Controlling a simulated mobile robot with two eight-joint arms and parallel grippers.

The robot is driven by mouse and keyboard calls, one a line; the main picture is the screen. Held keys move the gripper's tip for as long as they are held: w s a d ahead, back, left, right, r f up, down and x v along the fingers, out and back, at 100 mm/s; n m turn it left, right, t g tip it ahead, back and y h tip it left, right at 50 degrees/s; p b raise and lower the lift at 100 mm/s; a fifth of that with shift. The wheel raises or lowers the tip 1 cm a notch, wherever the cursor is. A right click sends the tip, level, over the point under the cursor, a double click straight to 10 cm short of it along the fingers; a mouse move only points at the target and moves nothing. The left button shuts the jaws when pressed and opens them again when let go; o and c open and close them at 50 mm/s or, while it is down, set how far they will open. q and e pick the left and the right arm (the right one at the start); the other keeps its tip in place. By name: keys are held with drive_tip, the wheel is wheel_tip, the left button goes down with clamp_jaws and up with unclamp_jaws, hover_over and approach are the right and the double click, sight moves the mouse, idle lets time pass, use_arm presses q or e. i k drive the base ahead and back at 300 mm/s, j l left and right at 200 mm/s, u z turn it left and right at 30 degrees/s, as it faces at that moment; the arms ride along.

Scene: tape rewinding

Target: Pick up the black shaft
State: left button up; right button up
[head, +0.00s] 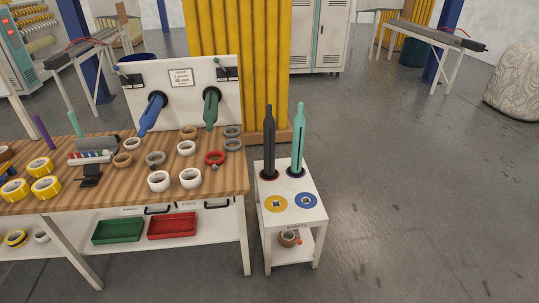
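The black shaft (269,143) stands upright on the left of the small white side table (285,228), in a dark round base with a reddish rim. A teal shaft (298,140) stands upright just to its right in a similar base. Neither of my grippers is in the head view, and nothing touches the black shaft.
A yellow disc (276,204) and a blue disc (306,201) lie in front of the shafts. The wooden workbench (215,178) on the left holds several tape rolls and a white panel (183,75) with blue and green shafts. The floor (420,190) to the right is clear.

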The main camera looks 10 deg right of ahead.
sight(268, 173)
drive_tip(key=i+l+z, duration=0.15)
drive_tip(key=i, duration=0.3)
drive_tip(key=i+l+z, duration=0.2)
drive_tip(key=i, duration=0.25)
drive_tip(key=i+l+z, duration=0.15)
drive_tip(key=i, duration=0.35)
